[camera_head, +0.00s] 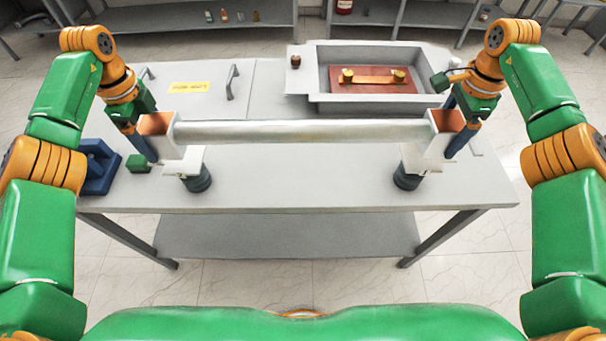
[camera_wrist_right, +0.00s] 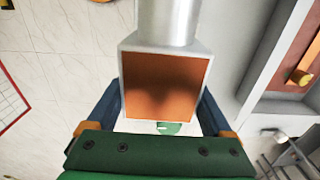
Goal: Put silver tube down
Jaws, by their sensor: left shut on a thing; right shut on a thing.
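The silver tube (camera_head: 305,132) lies level across the table's width, with a square end block on each end. The blocks have white sides and orange faces. My left gripper (camera_head: 148,142) is shut on the left end block, and my right gripper (camera_head: 460,135) is shut on the right one. The right wrist view shows the orange end face (camera_wrist_right: 165,87) between the two blue fingers of my right gripper (camera_wrist_right: 162,112). Two stands with dark round bases and white tops, left (camera_head: 197,180) and right (camera_head: 407,178), are below the tube's ends. I cannot tell whether the tube touches them.
The grey table (camera_head: 300,180) has clear room between the stands. A grey tray (camera_head: 375,104) holding a red-brown plate stands at the back right. A blue object (camera_head: 97,168) and a small green block (camera_head: 138,163) are at the left. A handle (camera_head: 232,82) sticks up behind the tube.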

